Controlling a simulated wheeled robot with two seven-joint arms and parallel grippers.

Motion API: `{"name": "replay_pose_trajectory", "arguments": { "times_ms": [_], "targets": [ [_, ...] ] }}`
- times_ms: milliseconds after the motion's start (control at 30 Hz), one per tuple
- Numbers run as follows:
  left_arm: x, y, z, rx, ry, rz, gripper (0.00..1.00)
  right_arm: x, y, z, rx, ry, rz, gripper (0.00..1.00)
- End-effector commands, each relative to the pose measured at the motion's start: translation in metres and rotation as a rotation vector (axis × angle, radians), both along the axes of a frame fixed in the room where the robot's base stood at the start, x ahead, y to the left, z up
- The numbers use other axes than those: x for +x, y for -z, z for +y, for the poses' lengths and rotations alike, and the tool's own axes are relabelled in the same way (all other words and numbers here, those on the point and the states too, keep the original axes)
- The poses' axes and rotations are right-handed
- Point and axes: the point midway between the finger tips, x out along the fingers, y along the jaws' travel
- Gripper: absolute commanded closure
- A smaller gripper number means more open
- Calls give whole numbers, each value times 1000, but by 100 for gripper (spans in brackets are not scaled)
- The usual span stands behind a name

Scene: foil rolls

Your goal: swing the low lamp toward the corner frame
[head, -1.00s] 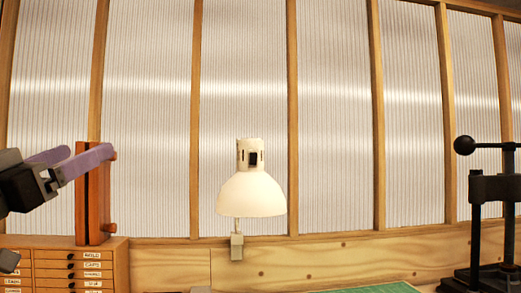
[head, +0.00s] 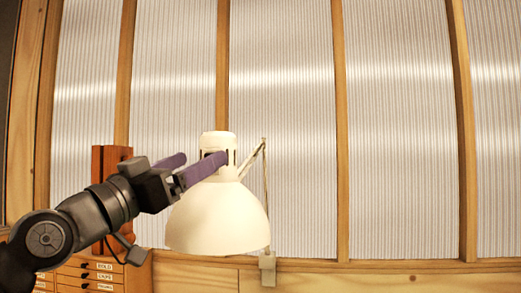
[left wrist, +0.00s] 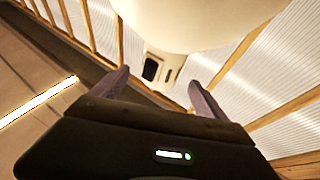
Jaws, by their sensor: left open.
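The low lamp is a cream dome shade (head: 218,220) with a slotted cap on top, at mid-picture in the head view. Its thin jointed arm (head: 255,160) runs behind it to a wall bracket (head: 267,268). My left gripper (head: 205,160), with purple fingers, reaches in from the left at the cap. One finger overlaps the cap; contact is unclear. In the left wrist view my open gripper (left wrist: 157,84) has the lamp cap (left wrist: 165,66) beyond and between its fingertips. Which part is the corner frame is unclear; a broad wooden post (head: 22,120) stands far left. My right gripper is out of view.
A small drawer cabinet (head: 95,275) stands lower left, with a red-brown upright wooden piece (head: 103,165) on it, partly behind my left arm. A ribbed translucent wall (head: 290,120) with wooden uprights lies behind. The space right of the lamp looks clear.

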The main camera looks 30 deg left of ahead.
Motion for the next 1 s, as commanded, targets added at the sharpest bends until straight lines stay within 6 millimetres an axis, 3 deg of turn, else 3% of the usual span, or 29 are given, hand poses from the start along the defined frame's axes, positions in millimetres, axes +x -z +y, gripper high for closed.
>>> {"name": "replay_pose_trajectory", "arguments": {
  "times_ms": [467, 1000],
  "targets": [
    [5, -3, -1, 1, 1, 1, 15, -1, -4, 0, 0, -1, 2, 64],
    [68, -31, -10, 0, 1, 1, 15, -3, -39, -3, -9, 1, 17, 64]
  ]
}}
